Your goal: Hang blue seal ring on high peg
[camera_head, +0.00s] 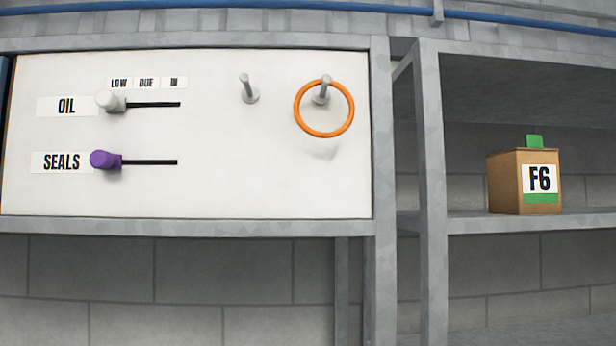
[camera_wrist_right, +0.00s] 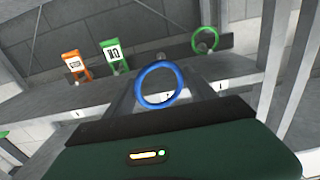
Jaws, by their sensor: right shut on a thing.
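The blue seal ring (camera_wrist_right: 158,101) shows upright in the middle of the right wrist view. My right gripper (camera_wrist_right: 160,64) is shut on it; the fingers are partly hidden by the ring and the dark gripper body. In the head view a white board carries two grey pegs at about the same height. The left peg (camera_head: 249,91) is bare. An orange ring (camera_head: 324,136) hangs on the right peg (camera_head: 323,90). Neither gripper nor the blue ring shows in the head view. My left gripper is in no view.
The white board (camera_head: 220,180) also has an OIL slider (camera_head: 110,101) and a purple SEALS slider (camera_head: 105,160). A box marked F6 (camera_head: 525,182) stands on the right shelf. The right wrist view shows a green ring (camera_wrist_right: 195,41), an orange tag (camera_wrist_right: 75,66) and a green tag (camera_wrist_right: 115,55).

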